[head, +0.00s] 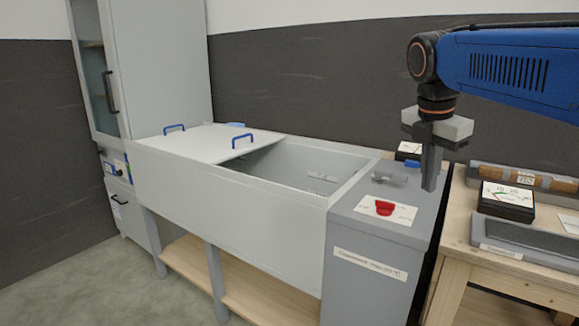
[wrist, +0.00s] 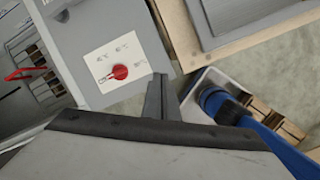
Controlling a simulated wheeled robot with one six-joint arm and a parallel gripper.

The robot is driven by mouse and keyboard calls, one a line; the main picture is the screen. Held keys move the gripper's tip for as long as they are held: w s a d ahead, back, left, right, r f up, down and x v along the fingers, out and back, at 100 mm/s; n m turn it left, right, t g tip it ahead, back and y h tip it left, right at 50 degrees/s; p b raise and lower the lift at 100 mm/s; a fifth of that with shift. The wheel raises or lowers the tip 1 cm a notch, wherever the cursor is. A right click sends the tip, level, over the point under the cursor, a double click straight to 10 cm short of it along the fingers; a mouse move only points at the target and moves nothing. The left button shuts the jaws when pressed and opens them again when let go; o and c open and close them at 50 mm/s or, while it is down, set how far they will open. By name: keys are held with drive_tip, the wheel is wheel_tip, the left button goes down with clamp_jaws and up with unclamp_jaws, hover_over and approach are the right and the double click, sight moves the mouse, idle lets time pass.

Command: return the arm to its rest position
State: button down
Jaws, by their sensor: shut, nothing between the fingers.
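My gripper (head: 431,168) hangs from my blue arm at the right of the head view. It points down above the grey control box at the right end of the tank. Its fingers are together with nothing between them. In the wrist view my gripper (wrist: 161,100) shows as dark fingers, beside the white plate with the red knob (wrist: 120,71). The red knob also shows in the head view (head: 384,208), to the left of the fingertips and apart from them.
A grey tank (head: 235,205) with a lid (head: 190,143) over its left part stands in the middle. A tall cabinet (head: 160,70) stands at the left. A wooden table (head: 455,235) at the right holds a dark meter (head: 507,201) and a grey tray (head: 525,240).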

drive_tip(key=s+f+m+t+y, duration=0.1)
drive_tip(key=s+f+m, duration=0.8)
drive_tip(key=f+m, duration=0.2)
drive_tip(key=s+a+f+m+t+y, duration=0.1)
drive_tip(key=s+f+m, duration=0.9)
drive_tip(key=f, duration=0.3)
drive_tip(key=shift+s+m+t, duration=0.2)
drive_tip(key=shift+m+t, duration=0.2)
drive_tip(key=shift+m, duration=0.5)
